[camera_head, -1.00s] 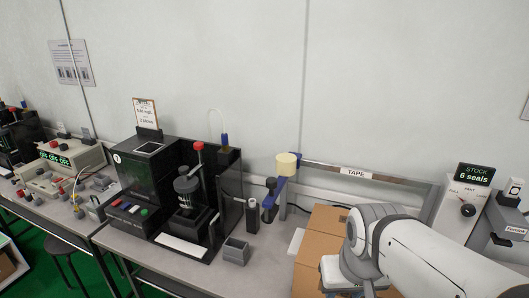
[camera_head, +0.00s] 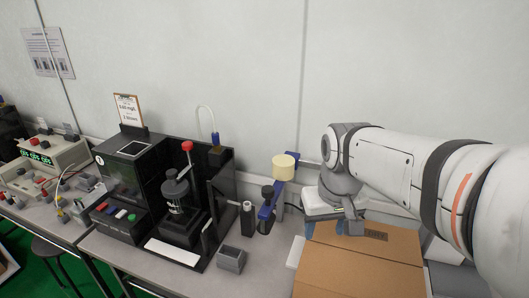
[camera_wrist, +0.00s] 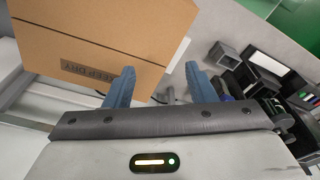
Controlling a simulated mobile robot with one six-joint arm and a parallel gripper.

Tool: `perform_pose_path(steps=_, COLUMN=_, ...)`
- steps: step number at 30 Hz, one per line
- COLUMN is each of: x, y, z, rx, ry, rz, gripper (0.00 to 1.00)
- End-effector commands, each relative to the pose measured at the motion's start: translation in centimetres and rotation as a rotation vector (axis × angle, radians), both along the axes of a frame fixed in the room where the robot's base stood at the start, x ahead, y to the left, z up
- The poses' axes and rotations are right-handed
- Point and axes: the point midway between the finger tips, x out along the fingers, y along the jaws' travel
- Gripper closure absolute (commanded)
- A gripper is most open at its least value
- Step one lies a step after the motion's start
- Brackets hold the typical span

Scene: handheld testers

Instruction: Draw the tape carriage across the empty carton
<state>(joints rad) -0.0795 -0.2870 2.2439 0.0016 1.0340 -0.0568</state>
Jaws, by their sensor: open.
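The tape carriage is a blue bracket (camera_head: 267,205) with a cream tape roll (camera_head: 283,167) on top, at the left end of the rail behind the bench. The brown carton (camera_head: 355,268) lies on the bench to its right, its top flaps flat and closed. Its printed side shows in the wrist view (camera_wrist: 105,35). My gripper (camera_head: 325,229) is at the back left of the carton, to the right of the carriage and apart from it. Its blue fingers (camera_wrist: 158,84) are open and hold nothing. My arm hides most of the rail.
A black tester (camera_head: 170,195) with a red-topped lever stands left of the carriage. A small grey open box (camera_head: 231,260) sits in front of it. A power supply (camera_head: 50,150) with leads is at the far left.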

Motion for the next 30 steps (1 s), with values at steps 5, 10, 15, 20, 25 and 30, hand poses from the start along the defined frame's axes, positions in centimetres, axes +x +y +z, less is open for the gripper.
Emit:
perform_pose_path(steps=5, x=6.7, y=5.1, z=5.5, rx=-0.015, ry=0.075, rz=0.150, gripper=0.50)
perform_pose_path(steps=10, x=10.5, y=9.3, z=7.9, rx=-0.029, ry=0.125, rz=0.251, gripper=0.50)
perform_pose_path(steps=15, x=11.9, y=11.2, z=8.5, rx=-0.036, ry=0.146, rz=0.294, gripper=0.50)
perform_pose_path(steps=20, x=12.1, y=11.4, z=6.8, rx=-0.037, ry=0.151, rz=0.299, gripper=0.50)
perform_pose_path(steps=25, x=12.0, y=11.4, z=4.0, rx=-0.037, ry=0.151, rz=0.298, gripper=0.50)
perform_pose_path(steps=30, x=12.0, y=11.4, z=1.8, rx=-0.037, ry=0.150, rz=0.298, gripper=0.50)
